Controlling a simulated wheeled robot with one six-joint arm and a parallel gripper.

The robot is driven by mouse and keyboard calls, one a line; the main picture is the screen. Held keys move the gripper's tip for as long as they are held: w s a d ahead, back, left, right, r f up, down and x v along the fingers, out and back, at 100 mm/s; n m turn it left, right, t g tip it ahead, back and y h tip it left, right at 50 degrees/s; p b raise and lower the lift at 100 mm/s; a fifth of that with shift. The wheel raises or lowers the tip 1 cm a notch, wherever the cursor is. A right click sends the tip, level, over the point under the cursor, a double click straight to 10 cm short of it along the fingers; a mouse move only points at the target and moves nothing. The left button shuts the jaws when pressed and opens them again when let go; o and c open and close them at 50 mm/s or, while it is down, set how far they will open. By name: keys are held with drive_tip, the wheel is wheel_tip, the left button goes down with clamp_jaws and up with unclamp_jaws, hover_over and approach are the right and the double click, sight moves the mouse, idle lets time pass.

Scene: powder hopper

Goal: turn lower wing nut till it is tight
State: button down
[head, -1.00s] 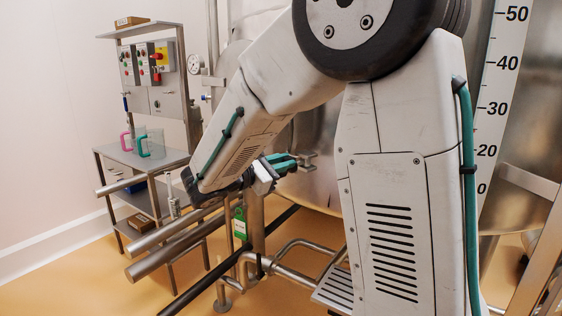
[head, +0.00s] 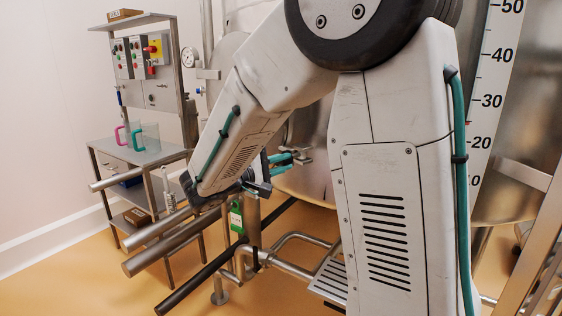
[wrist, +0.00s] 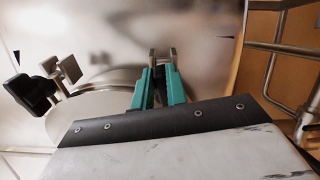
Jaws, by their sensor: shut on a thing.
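My gripper (head: 296,156) has teal fingers with metal tips and reaches to the steel hopper wall (head: 312,130) in the head view. In the wrist view my gripper (wrist: 162,55) is shut, its fingers close together with a small dark part between them. I take that part to be the lower wing nut; it is mostly hidden by the fingers, so its angle and tightness cannot be told. A second fitting with pale metal wings (wrist: 68,68) and a black block (wrist: 30,93) stands apart at the left, possibly the other wing nut.
Steel pipes (head: 300,266) run low in front of the hopper. A bench (head: 140,150) with pink- and green-handled jugs and a control panel stands at the left. In the wrist view, tubular rails (wrist: 278,45) stand over the orange floor at the right.

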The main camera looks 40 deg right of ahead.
drive_tip(key=shift+f+m, duration=0.3)
drive_tip(key=shift+m, duration=0.7)
drive_tip(key=c, duration=1.4)
unclamp_jaws()
drive_tip(key=shift+a, duration=0.1)
drive_tip(key=a, duration=0.7)
drive_tip(key=shift+s+a, duration=0.2)
drive_tip(key=shift+a, duration=0.15)
